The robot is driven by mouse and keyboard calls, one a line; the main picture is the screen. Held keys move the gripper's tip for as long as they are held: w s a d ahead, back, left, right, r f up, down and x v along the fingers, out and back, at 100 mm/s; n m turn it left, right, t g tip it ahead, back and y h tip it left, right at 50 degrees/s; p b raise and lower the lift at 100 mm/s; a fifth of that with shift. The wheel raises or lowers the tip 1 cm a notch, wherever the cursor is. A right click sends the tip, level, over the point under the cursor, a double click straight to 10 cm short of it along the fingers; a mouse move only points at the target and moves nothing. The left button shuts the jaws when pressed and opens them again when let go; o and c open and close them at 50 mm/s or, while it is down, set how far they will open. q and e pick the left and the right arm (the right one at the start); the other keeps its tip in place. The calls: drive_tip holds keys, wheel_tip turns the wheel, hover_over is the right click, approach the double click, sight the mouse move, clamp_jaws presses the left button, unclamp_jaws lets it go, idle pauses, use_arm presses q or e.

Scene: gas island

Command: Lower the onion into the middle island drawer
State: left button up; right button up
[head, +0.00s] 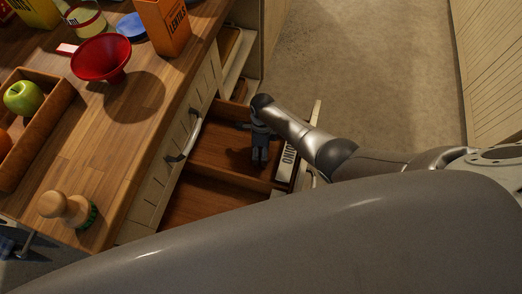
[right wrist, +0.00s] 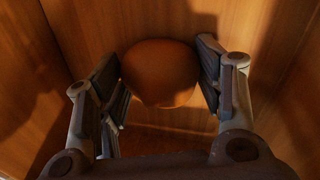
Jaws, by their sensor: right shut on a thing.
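The middle island drawer (head: 213,142) is pulled open, with a wooden interior split by dividers. My right gripper (head: 260,158) points down inside one of its compartments. In the right wrist view the brown, round onion (right wrist: 160,72) sits between the two finger pads of the right gripper (right wrist: 160,80), which are shut on it. Wooden walls and boards surround it there. I cannot tell whether the onion touches the drawer floor. In the head view the onion is hidden by the gripper. My left gripper is not in view.
On the wooden countertop (head: 125,150) at left are a red funnel (head: 101,58), a wooden tray (head: 52,125) with a green apple (head: 23,98), an orange lentils box (head: 165,25) and a wooden-handled brush (head: 66,208). A white label (head: 287,162) shows by the drawer's far side. The floor (head: 375,70) beyond is clear.

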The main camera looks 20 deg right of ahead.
drive_tip(key=o, duration=1.1)
drive_tip(key=shift+o, duration=0.2)
